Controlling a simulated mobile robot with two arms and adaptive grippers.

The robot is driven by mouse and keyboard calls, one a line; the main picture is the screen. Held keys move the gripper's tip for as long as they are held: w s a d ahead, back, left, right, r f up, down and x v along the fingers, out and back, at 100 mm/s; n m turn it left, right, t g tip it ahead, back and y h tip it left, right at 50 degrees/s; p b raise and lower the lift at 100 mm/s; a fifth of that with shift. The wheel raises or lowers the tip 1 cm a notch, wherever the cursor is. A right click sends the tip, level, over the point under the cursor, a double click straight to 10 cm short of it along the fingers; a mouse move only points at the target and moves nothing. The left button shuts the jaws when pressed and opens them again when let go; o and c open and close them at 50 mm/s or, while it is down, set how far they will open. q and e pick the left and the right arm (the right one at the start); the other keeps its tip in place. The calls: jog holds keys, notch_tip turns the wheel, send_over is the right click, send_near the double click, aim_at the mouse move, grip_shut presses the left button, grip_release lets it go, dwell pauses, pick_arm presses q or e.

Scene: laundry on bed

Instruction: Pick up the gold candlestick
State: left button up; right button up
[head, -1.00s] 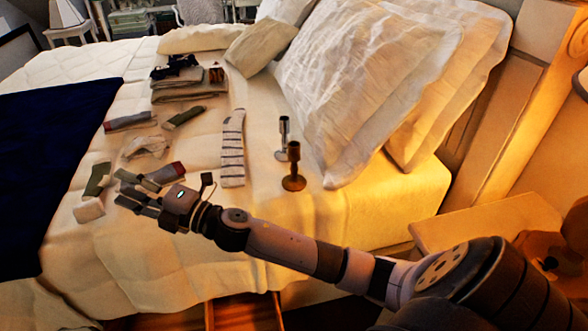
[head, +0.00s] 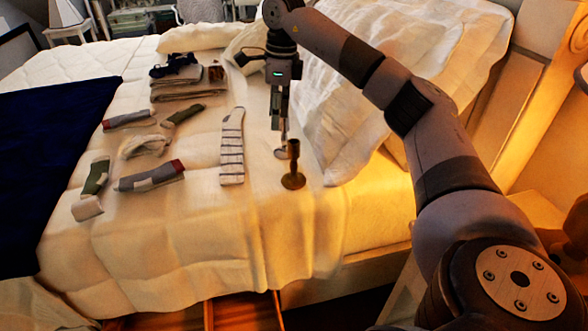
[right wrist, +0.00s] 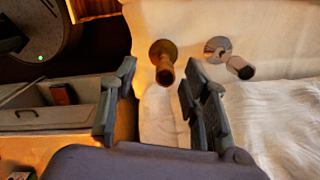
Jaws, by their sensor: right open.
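The gold candlestick (head: 293,170) stands upright on the cream bed, near its right side. A silver candlestick (head: 281,151) stands just behind it, partly hidden by my right gripper (head: 279,122). That gripper points down, open and empty, above the silver one in the head view. In the right wrist view the gold candlestick (right wrist: 163,59) shows beyond the gap between the open fingers (right wrist: 160,82), with clear space around it. The silver candlestick (right wrist: 228,58) is to its right, outside the right finger. My left gripper is not in view.
Large white pillows (head: 345,135) lie close to the right of the candlesticks. A striped sock (head: 232,148) lies to their left, with several other socks and folded clothes (head: 188,85) farther off. An open drawer (right wrist: 45,117) shows in the right wrist view.

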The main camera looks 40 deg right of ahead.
jog(key=s+d+r, duration=0.1)
jog(key=s+d, duration=0.1)
jog(key=d, duration=0.1)
jog(key=b, duration=0.2)
send_over(294, 162)
jog(key=shift+m+g+h, duration=0.3)
jog(key=shift+h, duration=0.1)
notch_tip(294, 162, down, 11)
jog(key=shift+w+r, duration=0.1)
jog(key=shift+w+d+f+b, duration=0.1)
jog(key=shift+f+b, duration=0.15)
jog(key=shift+f, duration=0.75)
jog(key=shift+d+f+b, duration=0.15)
jog(key=shift+f+b, duration=0.05)
jog(key=shift+f, duration=0.85)
jog(key=shift+w+d+f+b, duration=0.1)
jog(key=shift+f+b, duration=0.15)
jog(key=shift+f, duration=0.75)
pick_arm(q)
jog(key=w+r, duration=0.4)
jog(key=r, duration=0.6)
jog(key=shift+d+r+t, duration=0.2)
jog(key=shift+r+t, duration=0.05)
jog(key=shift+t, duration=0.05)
pick_arm(e)
jog(key=shift+r, duration=0.1)
grip_shut()
